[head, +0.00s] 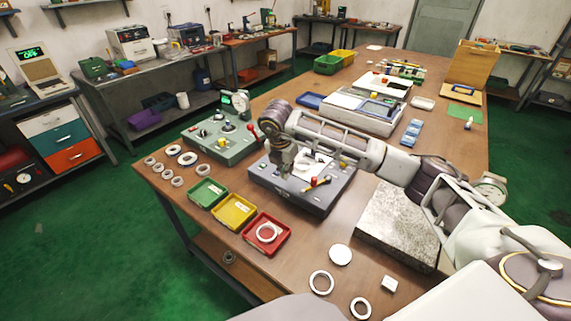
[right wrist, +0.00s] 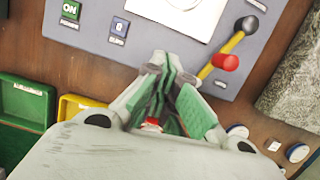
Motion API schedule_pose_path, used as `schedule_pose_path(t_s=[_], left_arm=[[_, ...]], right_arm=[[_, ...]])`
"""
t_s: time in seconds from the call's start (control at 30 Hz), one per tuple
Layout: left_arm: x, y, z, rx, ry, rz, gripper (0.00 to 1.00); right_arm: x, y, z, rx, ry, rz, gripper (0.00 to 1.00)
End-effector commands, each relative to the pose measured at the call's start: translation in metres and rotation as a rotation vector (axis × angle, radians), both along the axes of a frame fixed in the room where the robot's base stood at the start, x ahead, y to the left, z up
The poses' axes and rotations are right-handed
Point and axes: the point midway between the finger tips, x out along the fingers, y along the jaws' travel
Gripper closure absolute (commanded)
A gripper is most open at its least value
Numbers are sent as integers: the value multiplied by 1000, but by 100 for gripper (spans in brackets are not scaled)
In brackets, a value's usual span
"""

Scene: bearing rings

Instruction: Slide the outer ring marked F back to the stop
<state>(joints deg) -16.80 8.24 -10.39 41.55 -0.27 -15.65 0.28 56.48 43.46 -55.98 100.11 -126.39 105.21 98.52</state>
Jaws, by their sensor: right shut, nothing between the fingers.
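My right gripper (head: 284,176) is shut and empty, pointing down over the grey fixture (head: 318,200) in the middle of the table. In the right wrist view its fingers (right wrist: 164,68) come together in front of the fixture's panel (right wrist: 140,45). A lever with a red knob (right wrist: 225,62) is just right of the fingers there. Pale rings lie in the red tray (head: 245,236) and on the table, one ring (head: 321,282) near the front edge. No letter F is readable, so I cannot tell which ring is marked. My left gripper is not in view.
Several small rings (head: 187,158) lie at the table's left end. A green tray (head: 207,203) and a yellow tray (head: 234,222) stand before the fixture. A grey-green device (head: 220,143) is behind them. A speckled stone slab (head: 398,255) lies to the right.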

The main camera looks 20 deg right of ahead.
Motion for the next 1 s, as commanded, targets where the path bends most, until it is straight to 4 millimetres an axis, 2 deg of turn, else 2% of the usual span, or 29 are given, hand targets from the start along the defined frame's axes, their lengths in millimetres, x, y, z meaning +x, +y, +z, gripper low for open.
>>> schedule_pose_path(t_s=[0.33, 0.63, 1.0], left_arm=[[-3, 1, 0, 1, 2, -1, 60], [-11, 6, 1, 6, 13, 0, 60], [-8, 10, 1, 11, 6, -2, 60]], right_arm=[[6, -10, -46, 0, 2, -1, 100], [25, -36, -44, 0, 0, -2, 100], [30, -42, -44, 0, 0, -1, 100]])
